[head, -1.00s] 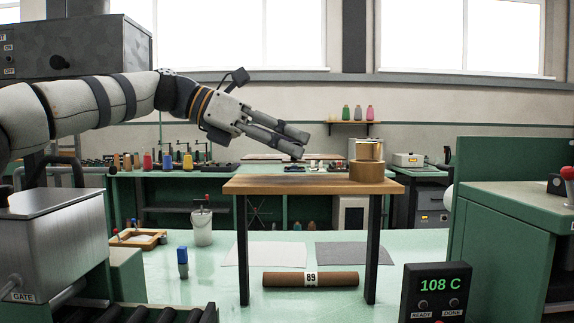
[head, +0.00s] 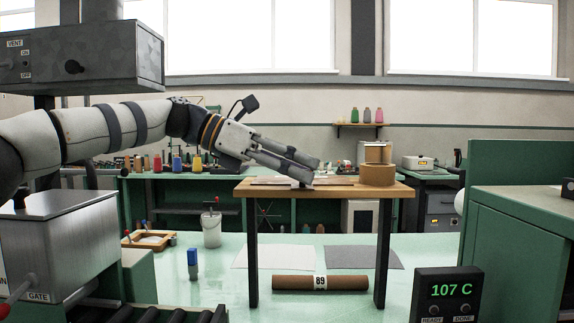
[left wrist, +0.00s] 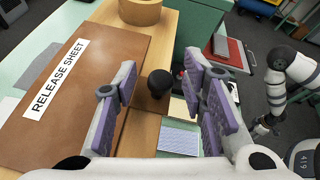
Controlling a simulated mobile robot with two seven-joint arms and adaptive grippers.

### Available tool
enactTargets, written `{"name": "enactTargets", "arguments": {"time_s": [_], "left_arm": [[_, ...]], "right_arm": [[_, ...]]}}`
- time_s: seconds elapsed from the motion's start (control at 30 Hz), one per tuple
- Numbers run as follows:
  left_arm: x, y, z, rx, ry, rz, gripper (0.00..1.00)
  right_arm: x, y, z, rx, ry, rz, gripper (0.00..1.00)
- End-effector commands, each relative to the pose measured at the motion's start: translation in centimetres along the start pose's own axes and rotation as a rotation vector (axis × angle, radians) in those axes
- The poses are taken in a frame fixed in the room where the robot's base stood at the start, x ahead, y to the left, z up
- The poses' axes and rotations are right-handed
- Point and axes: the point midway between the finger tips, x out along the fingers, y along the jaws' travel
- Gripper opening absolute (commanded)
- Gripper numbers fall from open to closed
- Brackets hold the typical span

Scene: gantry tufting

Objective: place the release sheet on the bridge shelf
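The release sheet (left wrist: 100,85) is a flat brown sheet with a white label, in the left wrist view. It lies flat over the wooden top of the bridge shelf (left wrist: 155,30); I cannot tell whether its far edge overhangs. A black ball knob (left wrist: 160,82) stands at its edge. My left gripper (left wrist: 162,95) is open, a purple-padded finger on each side of the knob. In the head view the left gripper (head: 308,174) is low over the bridge shelf (head: 340,189), fingertips close to its top.
A brown tape roll (head: 377,174) stands on the shelf's right end. Under the shelf lies a brown roll marked 89 (head: 345,283). A temperature display (head: 449,292) stands at front right, a green cabinet (head: 520,235) behind it. A white bucket (head: 211,232) is at left.

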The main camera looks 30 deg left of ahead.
Motion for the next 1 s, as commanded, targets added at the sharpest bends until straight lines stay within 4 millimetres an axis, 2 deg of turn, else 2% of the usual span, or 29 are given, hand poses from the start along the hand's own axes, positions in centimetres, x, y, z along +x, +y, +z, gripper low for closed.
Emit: {"name": "enactTargets", "arguments": {"time_s": [0.07,0.3,0.5,0.63,1.0], "left_arm": [[-1.2,0.0,0.1,0.001,-0.002,0.002,0.38],[-7.8,0.1,0.1,0.001,-0.003,0.004,0.38],[-11.3,0.1,0.0,0.0,-0.001,0.001,0.38],[-12.0,0.0,0.0,0.0,0.0,0.0,0.38],[-12.0,0.0,0.0,0.0,0.001,-0.001,0.38]], "right_arm": [[0.0,0.0,0.0,0.0,-0.001,0.0,0.48],[0.0,0.0,0.0,0.0,-0.001,0.0,0.48],[0.1,0.0,0.1,0.0,-0.003,0.0,0.48],[0.1,0.0,0.1,0.0,-0.003,0.0,0.48],[0.1,0.0,0.1,0.0,-0.003,0.0,0.48]]}}
